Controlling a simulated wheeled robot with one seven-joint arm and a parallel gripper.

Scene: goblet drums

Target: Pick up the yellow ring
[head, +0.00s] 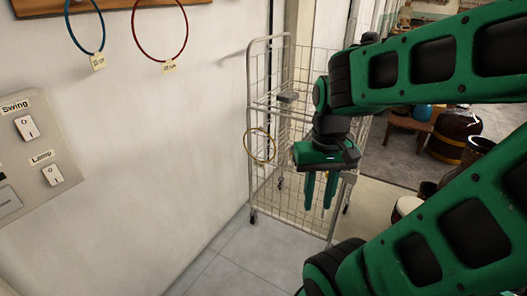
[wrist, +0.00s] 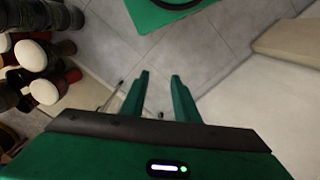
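The yellow ring (head: 260,145) is a thin gold hoop in the head view. It shows upright in front of the wire trolley's left side, beside the white wall; what holds it up is not clear. My gripper (head: 320,205) is to the right of the ring and a little lower, with its green fingers pointing down in front of the trolley. In the wrist view the two fingers (wrist: 159,75) stand apart with nothing between them. The ring cannot be made out in the wrist view.
A wire trolley (head: 285,205) stands by the wall. A blue ring (head: 103,38) and a red ring (head: 187,38) hang on the wall with paper tags. A switch panel (head: 35,150) is at left. Drums (head: 455,135) stand at right. Floor (head: 235,260) before the trolley is clear.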

